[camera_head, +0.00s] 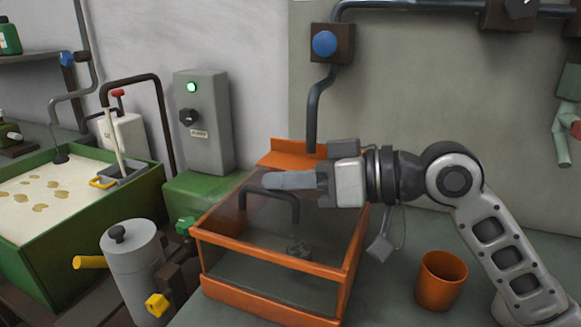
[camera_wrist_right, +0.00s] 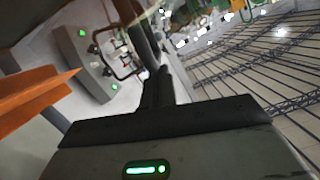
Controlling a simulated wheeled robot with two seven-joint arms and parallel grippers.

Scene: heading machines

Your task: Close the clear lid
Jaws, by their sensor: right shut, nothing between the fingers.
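An orange-framed box with clear walls (camera_head: 272,298) stands on the bench at the middle of the head view. A clear lid panel with a dark bent handle (camera_head: 297,212) shows at its top; I cannot tell whether the lid lies fully down. My right gripper (camera_head: 268,181) reaches in from the right above the box. It is shut and empty, its fingers pointing left, close to the handle; contact cannot be told. The right wrist view shows its dark fingers (camera_wrist_right: 156,85) with an orange part (camera_wrist_right: 30,95) at the left. My left gripper is not in view.
An orange cup (camera_head: 441,282) stands right of the box. A grey canister (camera_head: 133,262) with yellow parts stands at its left, near a green-walled tank (camera_head: 75,240). A grey control box (camera_head: 203,120) with a green light and a dark pipe (camera_head: 314,105) stand behind.

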